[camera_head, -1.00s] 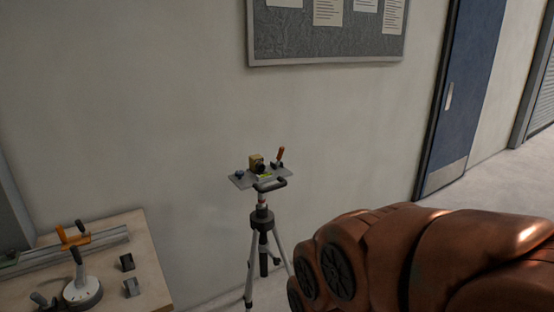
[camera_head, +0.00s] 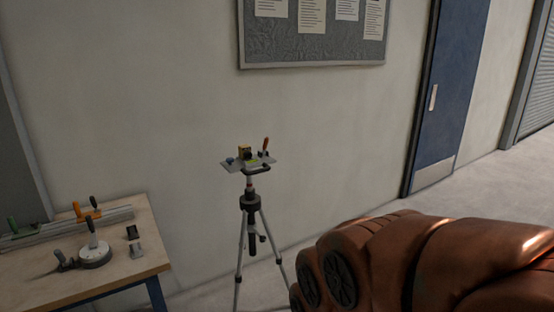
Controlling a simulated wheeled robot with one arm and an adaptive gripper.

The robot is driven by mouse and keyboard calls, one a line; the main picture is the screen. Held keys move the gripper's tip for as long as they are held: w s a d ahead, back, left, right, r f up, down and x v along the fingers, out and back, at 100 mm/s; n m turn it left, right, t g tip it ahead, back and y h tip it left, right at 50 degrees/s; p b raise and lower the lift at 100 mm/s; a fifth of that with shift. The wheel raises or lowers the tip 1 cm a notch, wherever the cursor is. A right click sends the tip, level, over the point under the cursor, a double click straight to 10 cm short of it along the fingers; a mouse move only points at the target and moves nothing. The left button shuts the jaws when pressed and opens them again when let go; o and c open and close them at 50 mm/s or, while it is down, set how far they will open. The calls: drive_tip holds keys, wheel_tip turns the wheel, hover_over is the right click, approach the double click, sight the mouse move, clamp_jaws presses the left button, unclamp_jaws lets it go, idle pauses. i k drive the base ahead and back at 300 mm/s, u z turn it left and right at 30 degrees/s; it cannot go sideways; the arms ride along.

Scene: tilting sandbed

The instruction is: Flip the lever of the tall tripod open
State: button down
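The tall tripod (camera_head: 250,200) stands upright on the floor close to the wall, in the middle of the head view. A flat grey plate (camera_head: 262,165) sits on its top. On the plate are a small yellow and black device (camera_head: 245,153), a blue knob (camera_head: 230,161) and a lever (camera_head: 266,143) with an orange-red handle, which points up at a slight tilt. My arm fills the lower right, apart from the tripod in the picture. My gripper is not in view.
A wooden-topped table (camera_head: 60,285) at the lower left bears a metal rail, a round grey fixture (camera_head: 95,255) and small dark blocks. A pinboard (camera_head: 312,40) hangs on the wall. A blue door (camera_head: 440,100) is at the right, with bare floor before it.

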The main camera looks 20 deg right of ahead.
sight(265, 146)
drive_tip(key=k, duration=0.65)
drive_tip(key=z, duration=0.45)
drive_tip(key=i, duration=0.75)
drive_tip(key=z, duration=0.5)
drive_tip(key=i, duration=0.8)
drive_tip(key=u, duration=0.8)
drive_tip(key=i, duration=0.7)
drive_tip(key=u, duration=0.65)
